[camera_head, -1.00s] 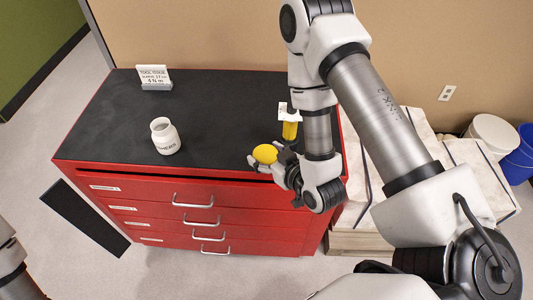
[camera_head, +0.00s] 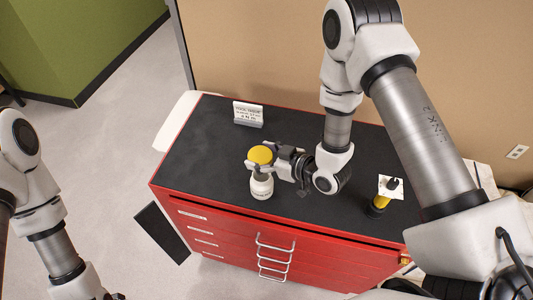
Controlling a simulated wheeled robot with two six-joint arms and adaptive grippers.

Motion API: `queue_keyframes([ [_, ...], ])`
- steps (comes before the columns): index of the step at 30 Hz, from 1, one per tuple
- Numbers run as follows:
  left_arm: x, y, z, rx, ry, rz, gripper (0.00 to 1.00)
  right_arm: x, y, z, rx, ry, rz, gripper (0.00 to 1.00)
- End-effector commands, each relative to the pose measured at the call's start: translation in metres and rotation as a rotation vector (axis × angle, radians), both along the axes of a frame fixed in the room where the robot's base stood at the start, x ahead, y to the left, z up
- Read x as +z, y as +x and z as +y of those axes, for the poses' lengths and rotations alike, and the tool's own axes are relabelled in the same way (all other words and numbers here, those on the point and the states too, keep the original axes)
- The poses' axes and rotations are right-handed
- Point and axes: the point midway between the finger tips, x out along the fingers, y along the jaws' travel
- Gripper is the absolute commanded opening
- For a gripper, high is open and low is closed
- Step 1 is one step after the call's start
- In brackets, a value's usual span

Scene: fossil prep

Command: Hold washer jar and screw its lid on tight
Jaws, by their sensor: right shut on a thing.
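The washer jar (camera_head: 262,188) is a small white jar with dark lettering. It stands upright on the black top of the red cabinet, near the front edge. My right gripper (camera_head: 261,166) is shut on the round yellow lid (camera_head: 261,154) and holds it level. The lid appears just above the jar in the head view, and the gripper hides part of the jar's mouth; I cannot tell whether lid and jar touch. My left arm (camera_head: 60,255) hangs at the lower left, away from the cabinet. Only a dark bit of its gripper shows at the bottom edge.
A white sign (camera_head: 248,114) stands at the back of the cabinet top (camera_head: 205,150). The cabinet top left of the jar is clear. Drawer handles (camera_head: 275,247) stick out in front.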

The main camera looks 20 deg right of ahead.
Motion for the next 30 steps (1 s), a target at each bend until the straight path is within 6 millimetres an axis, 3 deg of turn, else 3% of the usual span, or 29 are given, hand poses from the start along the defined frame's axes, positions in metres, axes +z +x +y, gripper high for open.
queue_keyframes([
  [8, -0.007, 0.000, 0.000, 0.000, 0.000, 0.000, 0.40, -0.006, 0.000, 0.000, -0.008, -0.002, -0.001, 0.06],
  [20, -0.049, 0.000, 0.000, 0.000, 0.000, 0.000, 0.40, -0.057, 0.000, -0.001, -0.009, -0.002, -0.002, 0.06],
  [30, -0.049, 0.000, 0.000, 0.000, 0.000, 0.000, 0.40, -0.058, 0.000, -0.001, -0.009, -0.002, -0.002, 0.06],
])
